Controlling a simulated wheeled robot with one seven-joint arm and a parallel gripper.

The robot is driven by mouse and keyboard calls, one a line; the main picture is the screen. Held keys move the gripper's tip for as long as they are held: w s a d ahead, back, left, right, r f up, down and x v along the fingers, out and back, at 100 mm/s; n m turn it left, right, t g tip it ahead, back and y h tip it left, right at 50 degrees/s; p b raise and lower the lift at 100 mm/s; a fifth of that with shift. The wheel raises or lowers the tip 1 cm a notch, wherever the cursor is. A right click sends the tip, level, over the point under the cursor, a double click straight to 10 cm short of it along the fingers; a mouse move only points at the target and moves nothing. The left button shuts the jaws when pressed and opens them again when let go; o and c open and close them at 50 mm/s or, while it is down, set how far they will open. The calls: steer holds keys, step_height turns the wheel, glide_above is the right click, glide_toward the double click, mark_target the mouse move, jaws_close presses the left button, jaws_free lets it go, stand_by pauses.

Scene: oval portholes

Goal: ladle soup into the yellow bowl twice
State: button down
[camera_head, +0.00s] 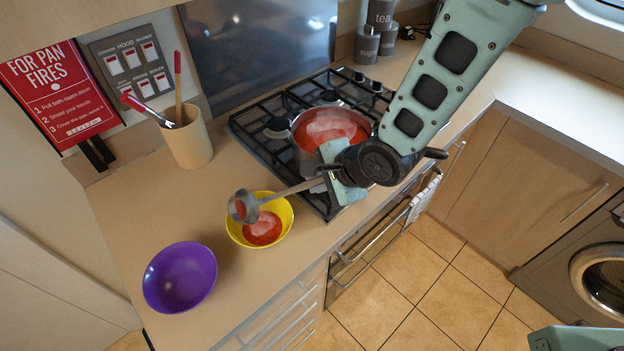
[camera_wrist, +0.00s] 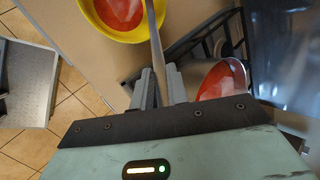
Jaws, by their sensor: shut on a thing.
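The yellow bowl (camera_head: 284,213) stands on the counter with red soup in its bottom. It also shows at the top of the wrist view (camera_wrist: 91,22). My gripper (camera_head: 338,178) is shut on the handle of the ladle (camera_head: 243,207). The ladle's head is over the left side of the yellow bowl and has red on it; how much it holds I cannot tell. In the wrist view the handle runs up from between my fingers (camera_wrist: 158,88). The pot (camera_head: 304,148) of red soup stands on the hob, partly hidden by my arm; it also shows in the wrist view (camera_wrist: 240,72).
An empty purple bowl (camera_head: 180,277) stands left of the yellow bowl. A utensil holder (camera_head: 189,140) is behind, near the wall. The black hob grates (camera_head: 262,130) surround the pot. The counter's front edge runs close to the yellow bowl.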

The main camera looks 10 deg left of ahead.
steer(key=shift+w+d+f+m+y+b, duration=0.15)
steer(key=shift+d+f+y+b, duration=0.25)
steer(key=shift+f+y+b, duration=0.45)
steer(key=shift+s+d+f+m+y+b, duration=0.15)
steer(key=shift+d+f+y+b, duration=0.35)
steer(key=shift+f+b, duration=0.5)
steer(key=shift+w+d+f+m+y+b, duration=0.2)
steer(key=shift+d+f+y+b, duration=0.1)
steer(key=shift+f+y+b, duration=0.55)
steer(key=shift+f, duration=0.1)
